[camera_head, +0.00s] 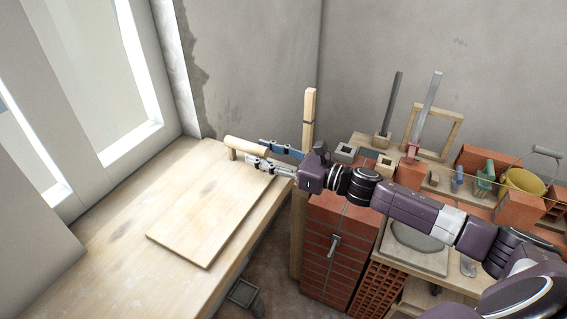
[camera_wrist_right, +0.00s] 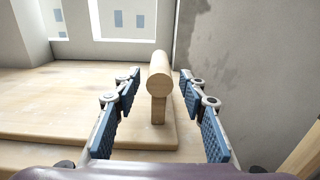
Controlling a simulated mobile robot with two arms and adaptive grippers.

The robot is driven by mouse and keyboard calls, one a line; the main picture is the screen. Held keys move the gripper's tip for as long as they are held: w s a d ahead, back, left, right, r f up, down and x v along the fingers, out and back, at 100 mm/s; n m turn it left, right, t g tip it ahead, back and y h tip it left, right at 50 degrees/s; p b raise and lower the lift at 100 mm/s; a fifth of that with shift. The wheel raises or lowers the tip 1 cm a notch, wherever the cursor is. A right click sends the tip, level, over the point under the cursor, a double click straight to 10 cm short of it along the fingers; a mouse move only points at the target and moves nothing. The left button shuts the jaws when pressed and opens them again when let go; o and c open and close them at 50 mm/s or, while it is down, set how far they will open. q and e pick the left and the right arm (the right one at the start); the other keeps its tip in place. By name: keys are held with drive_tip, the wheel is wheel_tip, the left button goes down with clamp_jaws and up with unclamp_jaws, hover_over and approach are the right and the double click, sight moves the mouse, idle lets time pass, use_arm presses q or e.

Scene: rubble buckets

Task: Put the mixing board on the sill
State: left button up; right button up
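The mixing board (camera_head: 205,225) is a pale wooden board with a round wooden handle (camera_head: 246,145) on a short post at its far end. It lies flat on the wooden sill (camera_head: 100,275) under the window, its right side close to the sill's edge. My right gripper (camera_head: 270,154) is at the handle end, open. In the right wrist view, the handle (camera_wrist_right: 159,75) stands between the two blue-padded fingers, with a visible gap on each side. The board (camera_wrist_right: 90,122) also shows there, resting on the sill. My left gripper is not in view.
To the right stand a brick stack (camera_head: 335,240), a yellow bucket (camera_head: 522,181), loose bricks and tools on a crowded bench. An upright wooden post (camera_head: 309,115) is just beyond my right gripper. The sill left of the board is clear.

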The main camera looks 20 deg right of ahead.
drive_tip(key=b+v, duration=0.1)
drive_tip(key=v, duration=0.4)
drive_tip(key=shift+s+f, duration=0.15)
drive_tip(key=shift+b+v, duration=0.4)
drive_tip(key=shift+v, duration=0.6)
drive_tip(key=shift+d, duration=0.1)
